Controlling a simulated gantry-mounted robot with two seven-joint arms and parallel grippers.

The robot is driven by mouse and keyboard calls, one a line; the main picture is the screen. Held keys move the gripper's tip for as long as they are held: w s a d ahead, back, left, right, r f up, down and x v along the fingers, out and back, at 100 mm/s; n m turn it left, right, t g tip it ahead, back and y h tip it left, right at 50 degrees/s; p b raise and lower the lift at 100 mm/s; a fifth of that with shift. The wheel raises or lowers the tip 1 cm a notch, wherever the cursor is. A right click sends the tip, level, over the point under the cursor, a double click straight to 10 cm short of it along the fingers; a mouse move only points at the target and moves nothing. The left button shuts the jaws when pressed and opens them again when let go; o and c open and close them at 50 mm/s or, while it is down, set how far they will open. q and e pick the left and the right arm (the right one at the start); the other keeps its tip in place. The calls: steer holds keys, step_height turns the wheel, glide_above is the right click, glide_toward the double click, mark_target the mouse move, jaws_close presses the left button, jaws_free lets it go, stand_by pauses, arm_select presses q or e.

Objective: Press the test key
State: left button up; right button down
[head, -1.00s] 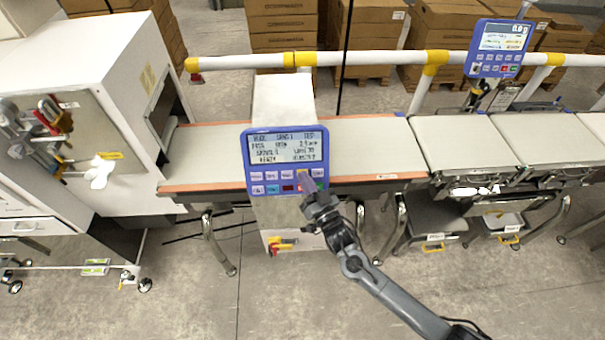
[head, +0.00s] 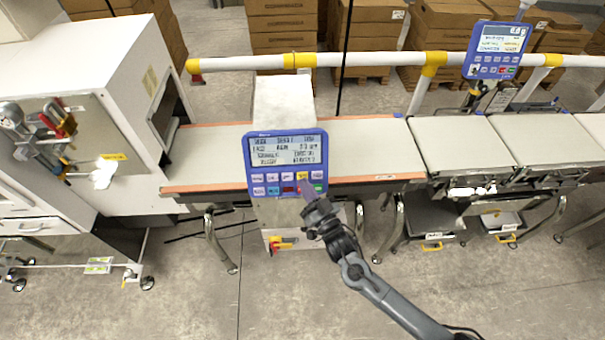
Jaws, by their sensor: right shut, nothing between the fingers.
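The blue control panel (head: 287,163) stands in front of the belt, with a lit display (head: 287,150) above two rows of keys. Most keys are pale. The key labels are too small to read, so I cannot tell which is the test key. Contact cannot be judged. My left gripper is out of view.
The conveyor belt (head: 375,145) runs behind the panel, with weighing platforms to the right. A white cabinet (head: 85,75) stands at the left. The floor in front is mostly clear.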

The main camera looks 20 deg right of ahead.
steer(key=s, duration=0.1)
steer(key=s+r+p, duration=0.1)
steer(key=s+a+p, duration=0.1)
steer(key=shift+r, duration=0.35)
steer(key=shift+s, duration=0.1)
steer(key=s+r+p, duration=0.1)
steer(key=s+a+p, duration=0.1)
steer(key=s+p, duration=0.1)
steer(key=s+r+p, duration=0.1)
steer(key=s+p, duration=0.1)
steer(key=shift+a+r, duration=0.25)
steer(key=shift+r, duration=0.1)
stand_by(0.6)
